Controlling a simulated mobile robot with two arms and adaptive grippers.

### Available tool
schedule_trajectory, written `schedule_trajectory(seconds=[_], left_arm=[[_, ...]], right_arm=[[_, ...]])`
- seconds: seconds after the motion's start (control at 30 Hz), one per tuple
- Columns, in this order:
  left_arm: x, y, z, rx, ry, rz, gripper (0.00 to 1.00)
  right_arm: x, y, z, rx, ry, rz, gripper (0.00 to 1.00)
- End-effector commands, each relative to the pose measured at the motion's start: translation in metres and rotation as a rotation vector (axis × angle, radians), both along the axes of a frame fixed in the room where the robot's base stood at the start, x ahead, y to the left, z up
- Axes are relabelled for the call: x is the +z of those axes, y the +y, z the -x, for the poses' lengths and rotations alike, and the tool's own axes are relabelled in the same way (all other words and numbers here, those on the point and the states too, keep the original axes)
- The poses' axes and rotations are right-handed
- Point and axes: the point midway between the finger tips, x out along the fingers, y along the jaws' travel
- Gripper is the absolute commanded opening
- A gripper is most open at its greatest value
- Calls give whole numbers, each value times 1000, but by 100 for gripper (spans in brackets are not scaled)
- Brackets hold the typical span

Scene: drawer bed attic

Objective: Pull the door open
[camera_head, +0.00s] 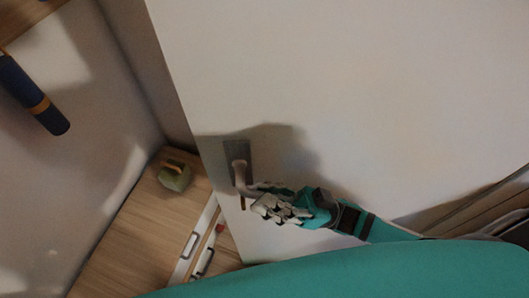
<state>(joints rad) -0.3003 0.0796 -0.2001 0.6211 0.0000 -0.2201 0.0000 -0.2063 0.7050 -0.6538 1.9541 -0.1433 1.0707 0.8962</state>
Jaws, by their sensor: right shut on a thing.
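The white door (330,80) fills most of the head view, its left edge running slanted from the top down to the lower middle. Its lever handle (240,172) sits on a dark grey plate near that edge. My right gripper (258,194) reaches in from the right, with the teal arm behind it. It is shut on the door handle, at the lever's right-hand end, and its fingers hide part of the lever. The door's left edge stands apart from the pale wall, with a wooden surface visible beyond it. My left gripper is not in view.
A green block-like object with a tan handle (174,176) rests on the wooden surface (138,236). White items with dark handles (190,245) lie nearer the door's edge. A dark blue cylinder with an orange band (36,96) is at the upper left.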

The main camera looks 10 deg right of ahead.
Motion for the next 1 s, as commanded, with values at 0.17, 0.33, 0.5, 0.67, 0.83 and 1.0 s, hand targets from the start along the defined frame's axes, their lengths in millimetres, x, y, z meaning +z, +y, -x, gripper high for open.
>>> schedule_trajectory(seconds=[0.17, 0.33, 0.5, 0.67, 0.83, 1.0], left_arm=[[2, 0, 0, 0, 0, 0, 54], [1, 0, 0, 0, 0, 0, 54], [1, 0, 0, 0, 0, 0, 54], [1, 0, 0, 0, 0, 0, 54], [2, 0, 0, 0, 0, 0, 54], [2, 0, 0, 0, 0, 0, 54]], right_arm=[[-3, 1, 13, 16, 8, 7, 0], [-3, 1, 13, 17, 7, 6, 0], [-2, 1, 13, 17, 7, 6, 21], [-2, 1, 13, 18, 6, 5, 40], [-1, 1, 13, 18, 4, 4, 40], [0, 0, 13, 18, 3, 1, 40]])
